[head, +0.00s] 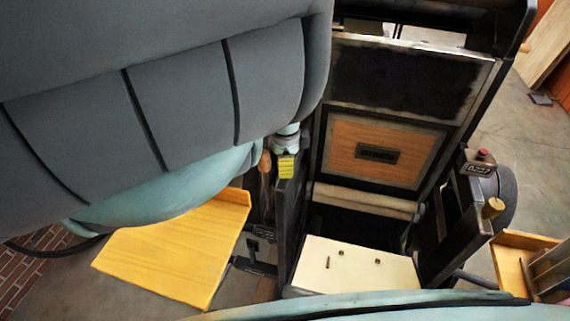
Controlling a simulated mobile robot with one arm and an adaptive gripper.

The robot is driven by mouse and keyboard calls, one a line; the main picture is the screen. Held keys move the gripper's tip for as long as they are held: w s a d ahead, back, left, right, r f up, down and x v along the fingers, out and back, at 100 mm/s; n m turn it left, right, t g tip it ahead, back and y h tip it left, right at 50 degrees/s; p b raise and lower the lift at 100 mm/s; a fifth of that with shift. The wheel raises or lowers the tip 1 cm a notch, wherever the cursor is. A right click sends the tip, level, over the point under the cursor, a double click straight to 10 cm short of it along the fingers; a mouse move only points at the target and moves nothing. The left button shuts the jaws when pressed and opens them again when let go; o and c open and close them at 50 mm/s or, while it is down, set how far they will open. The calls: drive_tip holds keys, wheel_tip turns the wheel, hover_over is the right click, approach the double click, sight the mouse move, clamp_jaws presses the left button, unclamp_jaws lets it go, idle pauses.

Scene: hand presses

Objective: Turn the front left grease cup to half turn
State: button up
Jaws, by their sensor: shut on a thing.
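My arm fills the upper left of the head view and ends at the press's left front post. My gripper (287,167) shows only as a small yellow ridged part below the pale wrist, at the top of that post. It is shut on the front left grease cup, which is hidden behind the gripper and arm. How far the cup is turned cannot be seen. The hand press (385,155) stands in the middle, with a dark inking panel and a wooden panel.
A brass knob (493,207) and a small control box (478,165) with a red button sit on the press's right side. A pale bed (345,278) lies at the front. A yellow wooden board (175,255) is at lower left, a wooden tray (520,242) at right.

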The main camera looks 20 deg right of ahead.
drive_tip(key=shift+m, duration=2.3)
drive_tip(key=o, duration=1.2)
